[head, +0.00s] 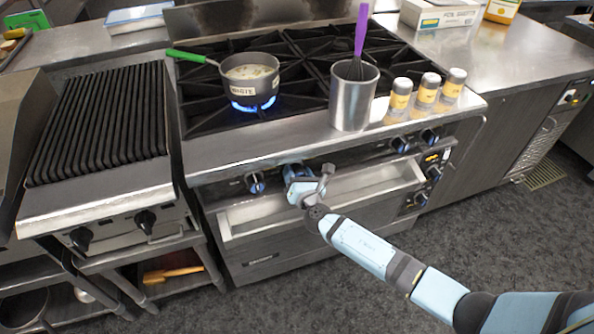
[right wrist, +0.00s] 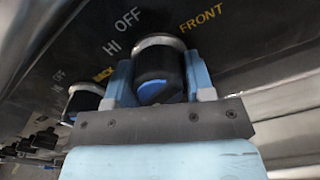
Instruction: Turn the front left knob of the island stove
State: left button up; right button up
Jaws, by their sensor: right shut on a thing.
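The island stove (head: 240,152) has a row of knobs along its front panel. My right gripper (head: 293,172) is at the left part of this panel. In the right wrist view its blue fingers sit on either side of a black knob (right wrist: 158,72) with a blue mark, and it is shut on it. The labels "FRONT", "OFF" and "HI" are printed around this knob. Another knob (head: 256,183) sits just to the left, and in the right wrist view a second knob (right wrist: 84,98) shows near "BACK". A blue flame (head: 253,104) burns under the pot. My left gripper is not in view.
A grey pot (head: 251,84) with a green handle stands on the front left burner. A metal cup (head: 352,105) with a purple-handled whisk and several shakers (head: 426,92) stand on the stove's front ledge. A metal trough (head: 330,200) juts out below the knobs. A grill (head: 100,120) stands left.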

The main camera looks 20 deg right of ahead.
jog(key=shift+n+p, duration=0.4)
jog(key=shift+n, duration=0.5)
jog(key=n+p, duration=0.2)
jog(key=n, duration=0.2)
jog(key=shift+n+p, duration=0.6)
jog(key=shift+n, duration=0.7)
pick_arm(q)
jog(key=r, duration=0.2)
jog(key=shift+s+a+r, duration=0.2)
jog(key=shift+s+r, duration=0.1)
pick_arm(e)
jog(key=shift+n, duration=0.4)
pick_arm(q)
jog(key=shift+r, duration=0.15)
pick_arm(e)
jog(key=o, duration=0.9)
jog(key=shift+s, duration=0.1)
pick_arm(q)
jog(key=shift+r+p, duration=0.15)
jog(key=shift+p, duration=0.15)
pick_arm(e)
jog(key=s, duration=1.3)
jog(key=shift+s+d, duration=0.25)
jog(key=shift+s, duration=0.1)
